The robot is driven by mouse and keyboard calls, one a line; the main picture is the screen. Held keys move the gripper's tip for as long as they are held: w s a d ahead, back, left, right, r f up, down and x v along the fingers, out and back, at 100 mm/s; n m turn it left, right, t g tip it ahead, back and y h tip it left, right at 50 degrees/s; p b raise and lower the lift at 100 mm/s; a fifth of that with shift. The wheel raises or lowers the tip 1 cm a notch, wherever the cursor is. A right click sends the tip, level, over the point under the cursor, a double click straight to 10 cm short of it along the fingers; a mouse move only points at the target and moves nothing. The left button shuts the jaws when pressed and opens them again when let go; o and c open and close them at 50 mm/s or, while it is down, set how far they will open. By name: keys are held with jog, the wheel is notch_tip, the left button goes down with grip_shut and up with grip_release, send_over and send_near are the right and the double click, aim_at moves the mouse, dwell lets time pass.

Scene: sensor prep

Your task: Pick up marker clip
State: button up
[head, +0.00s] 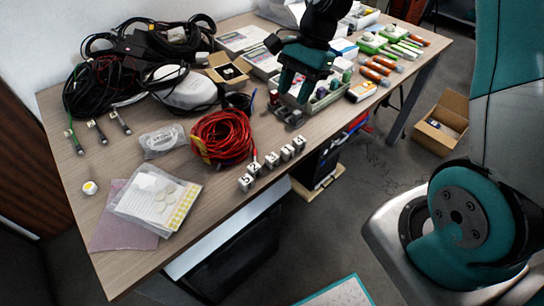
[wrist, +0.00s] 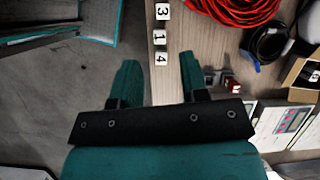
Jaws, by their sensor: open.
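I cannot tell for sure which thing is the marker clip. A row of small white-topped numbered blocks (head: 271,160) stands along the table's front edge. In the wrist view, blocks 3 (wrist: 162,11), 1 (wrist: 159,37) and 4 (wrist: 161,58) show. My gripper (head: 294,97) is open and empty, with its teal fingers pointing down above the table, beyond the row's right end. In the wrist view, block 4 appears in line between the fingertips (wrist: 158,61), apart from both fingers. Small grey pieces (head: 292,117) lie below the fingers.
A red cable coil (head: 223,136) lies left of the blocks. A pale green tray of small parts (head: 322,97) stands close to my gripper. Black cables, an open carton (head: 228,70) and clear bags crowd the table. Orange-handled tools (head: 376,73) lie at the far right.

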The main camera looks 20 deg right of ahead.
notch_tip(320, 180, down, 2)
jog(key=d+f+m, duration=0.1)
jog(key=m, duration=0.1)
send_over(272, 157)
jog(key=d, duration=0.3)
jog(key=f, duration=0.8)
jog(key=shift+w+a+f+b, duration=0.1)
jog(key=shift+w+f+b, duration=0.2)
jog(key=shift+w+f, duration=0.1)
jog(key=shift+x, duration=3.1)
jog(key=shift+a, duration=0.1)
jog(key=shift+c, duration=0.5)
jog(key=shift+r, duration=0.1)
jog(key=c, duration=0.6)
